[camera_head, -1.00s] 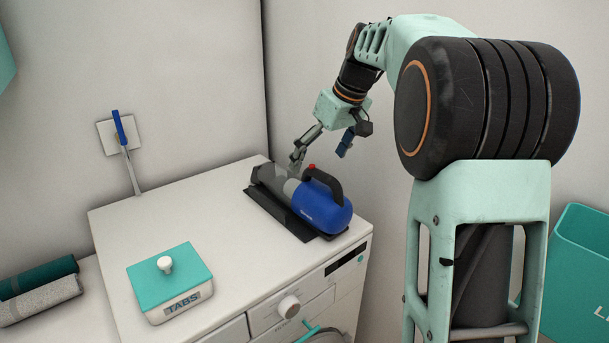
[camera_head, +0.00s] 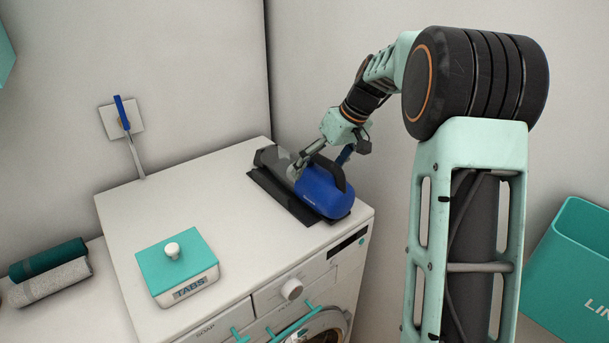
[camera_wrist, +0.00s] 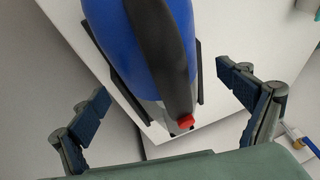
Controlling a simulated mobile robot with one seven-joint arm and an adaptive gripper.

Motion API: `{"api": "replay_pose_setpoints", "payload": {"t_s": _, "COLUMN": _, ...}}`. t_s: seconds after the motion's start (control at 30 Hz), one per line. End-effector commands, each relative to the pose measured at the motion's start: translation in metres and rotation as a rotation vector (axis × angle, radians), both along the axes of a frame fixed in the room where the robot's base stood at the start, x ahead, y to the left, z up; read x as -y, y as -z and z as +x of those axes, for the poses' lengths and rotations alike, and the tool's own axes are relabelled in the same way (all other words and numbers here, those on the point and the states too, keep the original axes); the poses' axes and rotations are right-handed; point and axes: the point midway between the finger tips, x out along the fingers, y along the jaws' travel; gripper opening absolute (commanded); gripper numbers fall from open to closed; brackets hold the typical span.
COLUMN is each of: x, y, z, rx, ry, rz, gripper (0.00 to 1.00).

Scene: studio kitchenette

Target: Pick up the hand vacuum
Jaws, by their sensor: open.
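The hand vacuum (camera_head: 322,191) has a blue body, a dark handle and a grey clear nose. It lies in a black tray (camera_head: 283,202) on top of the white washing machine, at its back right. In the wrist view the vacuum's blue body (camera_wrist: 111,40), black handle (camera_wrist: 163,45) and red button (camera_wrist: 186,121) fill the upper middle. My gripper (camera_wrist: 166,93) is open, with one blue-padded finger on each side of the vacuum and a gap to both. In the head view my gripper (camera_head: 320,160) is at the vacuum's handle, and the arm partly hides it.
A teal-lidded TABS box (camera_head: 178,265) stands at the front left of the washing machine top (camera_head: 225,215). A blue-handled lever (camera_head: 125,120) is on the wall. Rolled towels (camera_head: 50,272) lie at the left. A teal LINEN bin (camera_head: 570,260) stands at the right.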

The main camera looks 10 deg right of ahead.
Motion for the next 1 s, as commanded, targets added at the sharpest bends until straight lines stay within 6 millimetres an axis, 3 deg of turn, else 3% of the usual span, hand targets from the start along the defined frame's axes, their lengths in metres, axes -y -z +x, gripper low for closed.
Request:
{"api": "replay_pose_setpoints", "payload": {"t_s": 0.17, "x": -0.007, "y": 0.016, "z": 0.004, "rx": -0.001, "ry": -0.001, "rz": 0.000, "gripper": 0.94}}
{"api": "replay_pose_setpoints", "payload": {"t_s": 0.4, "x": -0.007, "y": 0.018, "z": 0.005, "rx": 0.001, "ry": 0.001, "rz": 0.000, "gripper": 0.94}}
{"api": "replay_pose_setpoints", "payload": {"t_s": 0.93, "x": -0.007, "y": 0.018, "z": 0.005, "rx": 0.001, "ry": 0.001, "rz": 0.000, "gripper": 0.37}}
{"api": "replay_pose_setpoints", "payload": {"t_s": 1.0, "x": -0.007, "y": 0.014, "z": 0.006, "rx": 0.008, "ry": 0.001, "rz": 0.000, "gripper": 0.35}}
